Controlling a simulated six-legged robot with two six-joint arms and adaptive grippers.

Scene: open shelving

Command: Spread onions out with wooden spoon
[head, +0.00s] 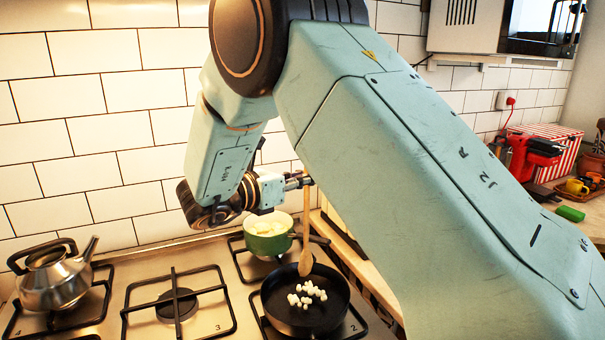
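A black frying pan (272,292) sits on the front right burner of the stove. Several small white onion pieces (307,295) lie in a loose cluster near its middle. My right arm comes in from the right, and its gripper (303,181) is shut on the upper handle of a wooden spoon (305,262). The spoon hangs nearly upright with its bowl down, over the far part of the pan, behind the onions in the picture. I cannot tell whether the spoon touches the pan. My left gripper is not in view.
A green pot (268,243) with pale contents stands on the burner behind the pan, close to the spoon. A metal kettle (57,281) stands at the left. The front left-centre burner (176,306) is empty. The tiled wall (95,130) rises behind the stove.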

